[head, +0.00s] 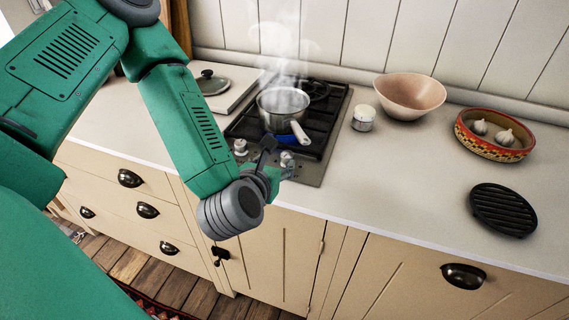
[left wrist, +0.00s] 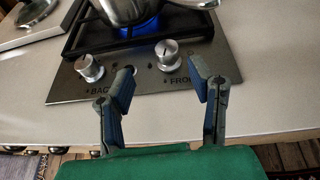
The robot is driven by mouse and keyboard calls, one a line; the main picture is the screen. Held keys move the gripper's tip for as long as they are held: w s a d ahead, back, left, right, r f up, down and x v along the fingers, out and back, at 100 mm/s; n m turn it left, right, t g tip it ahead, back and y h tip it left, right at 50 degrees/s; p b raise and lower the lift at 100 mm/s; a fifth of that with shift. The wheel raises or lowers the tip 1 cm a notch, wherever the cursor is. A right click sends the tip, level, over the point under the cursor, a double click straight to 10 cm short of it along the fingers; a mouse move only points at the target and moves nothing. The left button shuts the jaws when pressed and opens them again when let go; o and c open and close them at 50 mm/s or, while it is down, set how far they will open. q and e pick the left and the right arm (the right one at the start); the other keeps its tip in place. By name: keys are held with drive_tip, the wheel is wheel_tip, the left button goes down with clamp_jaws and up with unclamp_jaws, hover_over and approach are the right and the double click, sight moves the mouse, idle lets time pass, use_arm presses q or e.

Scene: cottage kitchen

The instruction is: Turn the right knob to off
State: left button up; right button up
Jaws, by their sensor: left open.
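The right knob (left wrist: 167,55) is a silver dial on the front strip of the gas hob, by the word starting "FRO". It also shows in the head view (head: 287,158), just beyond my left gripper. The left knob (left wrist: 89,68) sits by the word starting "BAC". My left gripper (left wrist: 160,83) is open and empty in front of the hob, its fingers pointing at the panel; the right knob lies ahead of the gap, nearer the right finger, apart from it. A blue flame (left wrist: 128,31) burns under the steaming pot (head: 284,107). My right gripper is out of view.
The pot's white-tipped handle (head: 299,133) points toward the front. A white jar (head: 363,118), a pink bowl (head: 409,95), a dish with garlic (head: 494,135) and a black trivet (head: 503,210) stand to the right. A lid (head: 211,83) lies on a board at left.

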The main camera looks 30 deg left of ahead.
sight(288, 155)
use_arm(q)
drive_tip(key=x, duration=0.2)
drive_tip(key=d+x, duration=0.1)
drive_tip(key=x, duration=0.1)
drive_tip(key=p+x, duration=0.1)
drive_tip(key=x, duration=0.1)
drive_tip(key=shift+w+d+r, duration=0.1)
drive_tip(key=shift+w+r, duration=0.05)
drive_tip(key=shift+w, duration=0.5)
drive_tip(key=shift+a+f, duration=0.25)
drive_tip(key=shift+a, duration=0.4)
drive_tip(key=c, duration=1)
drive_tip(key=shift+w+d, duration=0.1)
drive_tip(key=shift+d, duration=0.25)
clamp_jaws()
